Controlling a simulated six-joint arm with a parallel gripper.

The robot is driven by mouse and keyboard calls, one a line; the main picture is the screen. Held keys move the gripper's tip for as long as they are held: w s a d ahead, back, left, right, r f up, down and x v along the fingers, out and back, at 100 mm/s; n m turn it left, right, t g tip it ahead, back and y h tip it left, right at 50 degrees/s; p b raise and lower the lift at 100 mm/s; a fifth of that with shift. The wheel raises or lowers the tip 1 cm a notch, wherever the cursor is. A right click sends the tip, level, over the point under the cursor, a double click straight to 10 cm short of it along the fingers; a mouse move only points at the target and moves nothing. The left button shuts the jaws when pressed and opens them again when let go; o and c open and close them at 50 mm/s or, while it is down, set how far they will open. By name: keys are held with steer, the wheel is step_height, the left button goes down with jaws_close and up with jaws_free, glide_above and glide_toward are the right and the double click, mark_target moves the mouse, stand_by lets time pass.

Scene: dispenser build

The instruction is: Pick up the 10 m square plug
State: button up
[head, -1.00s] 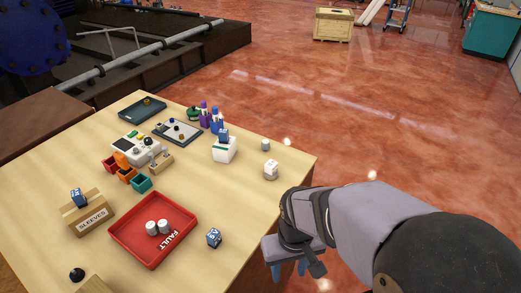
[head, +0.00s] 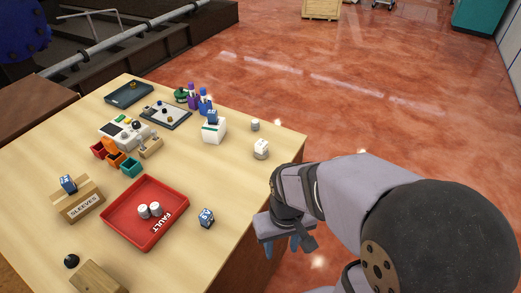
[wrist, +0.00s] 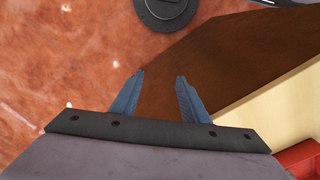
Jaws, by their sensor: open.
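Several blue cubes with white markings are in the head view, and I cannot read which is the 10 m square plug. One blue cube (head: 207,218) sits on the table right of the red FAULT tray (head: 119,210). Another blue cube (head: 68,184) is on the cardboard SLEEVES box (head: 82,207). A third blue cube (head: 212,117) is on top of a white box (head: 214,133). My gripper (head: 282,246) is open and empty, beyond the table's right edge and right of the nearest cube. In the wrist view its blue fingers (wrist: 160,76) are apart over the floor and table side.
Two white-grey cylinders (head: 150,209) stand in the red tray. A white piece on a grey base (head: 261,149) and a small grey cylinder (head: 255,125) are near the table's right edge. A wooden block (head: 97,278) and a black knob (head: 71,261) are at the front.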

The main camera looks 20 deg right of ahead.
mark_target(261, 143)
steer(key=o, duration=0.4)
steer(key=shift+o, duration=0.2)
steer(key=w+a+r+m+g+y+p, duration=0.1)
steer(key=w+a+r+m+g+p, duration=0.15)
steer(key=a+r+m+p, duration=0.3)
steer(key=shift+m+t, duration=0.75)
steer(key=shift+m, duration=0.2)
steer(key=w+d+r, duration=0.1)
steer(key=w, duration=0.4)
steer(key=w+d+r, duration=0.1)
steer(key=w, duration=0.5)
steer(key=w+d+r, duration=0.2)
steer(key=w, duration=0.4)
steer(key=w+d+m, duration=0.1)
steer(key=w, duration=0.3)
steer(key=w+d+r+p, duration=0.1)
steer(key=w+d, duration=0.1)
steer(key=w, duration=0.1)
steer(key=w+d+r+m+t+h, duration=0.1)
steer(key=w+d, duration=0.1)
steer(key=w, duration=0.2)
steer(key=shift+w+d+r+m+p, duration=0.1)
steer(key=shift+w+r+m+p, duration=0.05)
steer(key=shift+w+m+p, duration=0.2)
steer(key=shift+s+f+p, duration=0.15)
steer(key=shift+f+p, duration=0.8)
steer(key=shift+f, duration=0.9)
steer(key=shift+s+f+p, duration=0.15)
steer(key=shift+f+p, duration=0.75)
steer(key=shift+f, duration=0.9)
